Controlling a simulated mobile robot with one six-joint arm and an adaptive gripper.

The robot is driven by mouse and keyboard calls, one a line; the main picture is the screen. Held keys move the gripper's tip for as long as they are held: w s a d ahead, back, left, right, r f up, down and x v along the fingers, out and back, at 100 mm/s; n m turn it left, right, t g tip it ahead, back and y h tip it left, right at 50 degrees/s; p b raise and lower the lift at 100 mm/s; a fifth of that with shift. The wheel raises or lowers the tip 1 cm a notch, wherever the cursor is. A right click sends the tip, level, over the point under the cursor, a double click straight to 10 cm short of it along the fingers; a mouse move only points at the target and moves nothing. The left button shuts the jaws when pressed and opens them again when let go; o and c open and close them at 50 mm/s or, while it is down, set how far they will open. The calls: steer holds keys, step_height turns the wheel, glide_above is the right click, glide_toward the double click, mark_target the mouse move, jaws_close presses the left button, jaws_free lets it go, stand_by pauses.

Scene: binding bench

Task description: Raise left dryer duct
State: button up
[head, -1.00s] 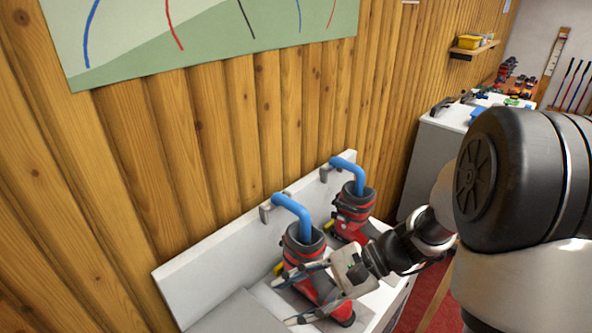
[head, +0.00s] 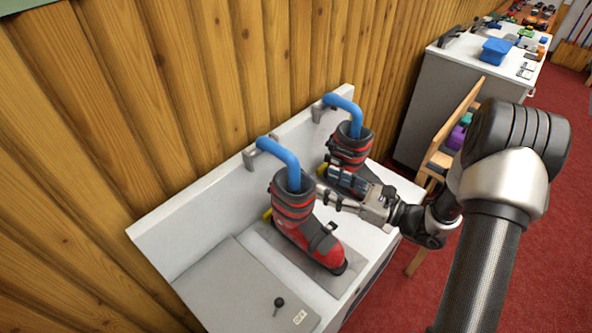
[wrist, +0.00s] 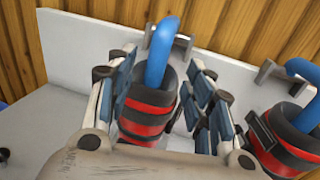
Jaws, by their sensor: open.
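The left dryer duct (head: 282,158) is a blue bent pipe running from a grey bracket (head: 250,158) down into the cuff of a red and black boot (head: 304,230). It also shows in the wrist view (wrist: 160,48). My gripper (head: 327,187) is open and empty, close to the right of that boot's cuff. In the wrist view its two fingers (wrist: 158,62) appear either side of the duct and cuff; whether they touch is unclear. A second blue duct (head: 345,107) enters the right boot (head: 350,145), partly hidden behind my gripper.
Both boots stand on a white bench (head: 190,235) with a raised back panel against a plank wall. A grey plate with a black knob (head: 279,302) lies at the front left. Another cabinet with a blue bin (head: 495,50) stands at the back right.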

mark_target(295, 170)
steer(key=b+x, duration=0.1)
steer(key=x, duration=1)
steer(key=shift+b, duration=0.4)
steer(key=shift+c, duration=0.5)
jaws_close()
